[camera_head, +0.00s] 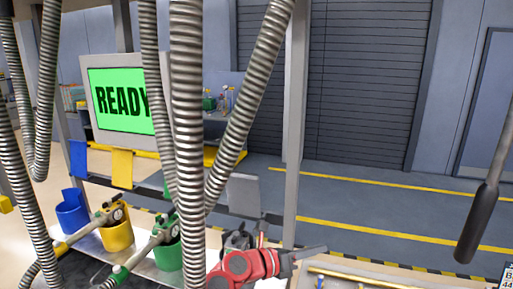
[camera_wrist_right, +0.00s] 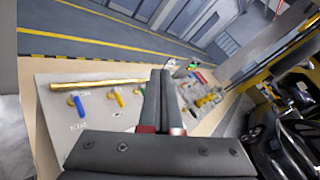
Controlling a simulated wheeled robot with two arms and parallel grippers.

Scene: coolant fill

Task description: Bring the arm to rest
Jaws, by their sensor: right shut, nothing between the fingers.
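My right gripper (camera_head: 318,249), grey with red parts behind it, is low in the middle of the head view. In the right wrist view its two dark fingers (camera_wrist_right: 160,76) lie together, shut and empty. They are above a grey panel (camera_wrist_right: 60,90) with a brass-coloured pipe (camera_wrist_right: 98,84) and small yellow and blue handles. I see nothing held. My left gripper is not in the views.
Ribbed hoses (camera_head: 187,120) hang in front. A yellow nozzle (camera_head: 105,215) and a green nozzle (camera_head: 163,228) stand in holders; a blue holder (camera_head: 72,215) looks empty. A green screen (camera_head: 122,100) reads READY. A dark car (camera_wrist_right: 270,140) is at right in the wrist view.

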